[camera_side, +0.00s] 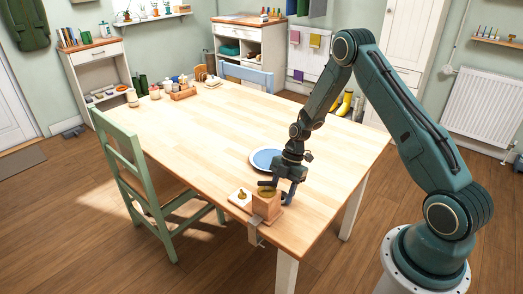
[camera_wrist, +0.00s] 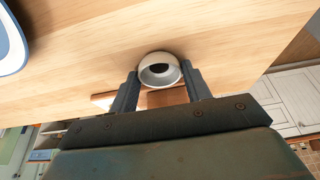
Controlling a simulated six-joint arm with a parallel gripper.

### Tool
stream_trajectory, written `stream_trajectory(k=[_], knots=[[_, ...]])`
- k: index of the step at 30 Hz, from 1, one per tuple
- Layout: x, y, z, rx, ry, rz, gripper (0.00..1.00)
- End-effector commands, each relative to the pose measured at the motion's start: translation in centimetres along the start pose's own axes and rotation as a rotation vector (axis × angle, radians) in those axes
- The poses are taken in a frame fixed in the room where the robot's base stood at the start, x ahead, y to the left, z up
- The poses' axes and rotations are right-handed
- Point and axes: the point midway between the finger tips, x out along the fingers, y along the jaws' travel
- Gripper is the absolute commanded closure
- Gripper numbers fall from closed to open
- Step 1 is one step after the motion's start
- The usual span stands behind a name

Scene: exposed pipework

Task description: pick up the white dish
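A small round white dish (camera_wrist: 146,61) with a dark inside shows in the wrist view, just ahead of and between my fingertips. My gripper (camera_wrist: 160,72) is open, with one finger on each side of the dish. I cannot tell whether either finger touches it. In the side view my gripper (camera_side: 283,186) points down over the table's near corner, close above a wooden block (camera_side: 266,206). I cannot make out the round white dish clearly in the side view.
A blue plate with a white rim (camera_side: 264,159) lies just behind my gripper; it also shows in the wrist view (camera_wrist: 10,48). A white square piece (camera_side: 236,201) with a yellowish item lies left of the block. A clamp (camera_side: 254,233) grips the table edge. The table's middle is clear.

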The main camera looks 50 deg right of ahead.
Motion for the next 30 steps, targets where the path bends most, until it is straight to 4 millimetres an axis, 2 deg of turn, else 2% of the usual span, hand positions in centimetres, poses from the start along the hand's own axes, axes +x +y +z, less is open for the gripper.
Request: stream_trajectory(k=[1, 3, 19, 26, 30], knots=[[0.0, 0.0, 0.0, 0.000, 0.000, 0.000, 0.64], [0.0, 0.0, 0.0, 0.000, 0.000, 0.000, 0.75], [-0.5, 0.0, -0.2, 0.000, 0.000, 0.000, 0.75], [-2.5, 0.0, -1.0, 0.000, -0.001, 0.002, 0.75], [-4.4, 0.1, -1.8, -0.001, -0.002, 0.003, 0.75]])
